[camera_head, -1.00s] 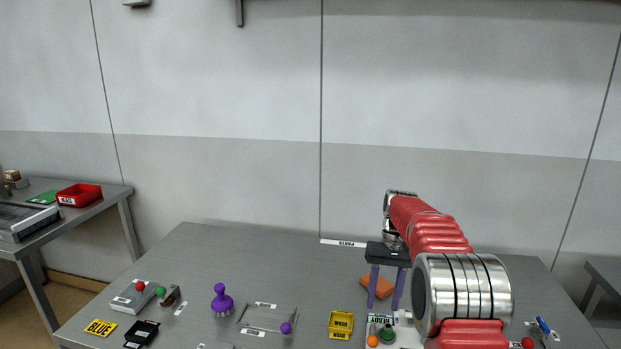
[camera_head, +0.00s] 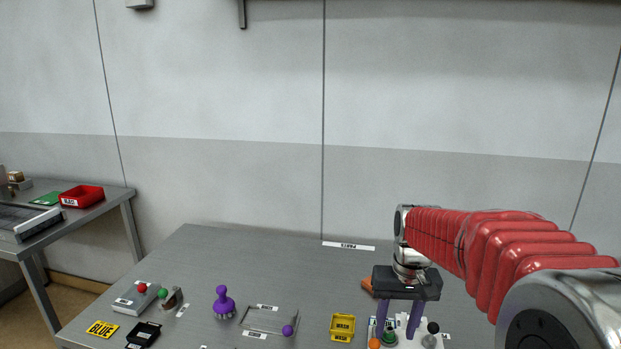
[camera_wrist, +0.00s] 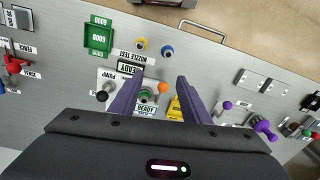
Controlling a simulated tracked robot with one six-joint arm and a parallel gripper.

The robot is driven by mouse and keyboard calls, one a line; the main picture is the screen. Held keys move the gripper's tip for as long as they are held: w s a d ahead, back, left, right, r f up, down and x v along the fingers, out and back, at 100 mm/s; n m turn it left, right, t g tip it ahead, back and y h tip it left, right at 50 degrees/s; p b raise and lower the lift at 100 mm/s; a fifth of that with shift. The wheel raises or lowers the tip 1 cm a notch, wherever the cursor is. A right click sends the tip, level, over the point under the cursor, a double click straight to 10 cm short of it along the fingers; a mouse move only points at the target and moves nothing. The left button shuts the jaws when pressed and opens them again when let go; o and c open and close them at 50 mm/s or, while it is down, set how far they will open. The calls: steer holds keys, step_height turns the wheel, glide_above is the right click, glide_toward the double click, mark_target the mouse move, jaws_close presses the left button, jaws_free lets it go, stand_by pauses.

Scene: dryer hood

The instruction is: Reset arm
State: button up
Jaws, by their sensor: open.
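My gripper (camera_head: 398,318) hangs at the end of my red arm over the right half of the grey table in the head view. Its two purple fingers are apart and point down. In the wrist view my gripper (camera_wrist: 151,97) is open and empty. Between and below its fingers lies a white board with a READY label (camera_wrist: 131,68), a green knob (camera_wrist: 146,95) and an orange ball (camera_wrist: 163,87). The fingers look apart from these things.
A green tray (camera_wrist: 99,37) shows in the wrist view.

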steer(key=s+a+r+t, duration=0.1)
steer(key=s+r+t, duration=0.1)
steer(key=s, duration=0.8)
steer(key=s+a+r+t, duration=0.1)
steer(key=s+r+t, duration=0.2)
steer(key=s, duration=0.8)
steer(key=shift+s+a+r+n, duration=0.15)
steer(key=shift+a+r+n, duration=0.1)
steer(key=shift+n, duration=0.15)
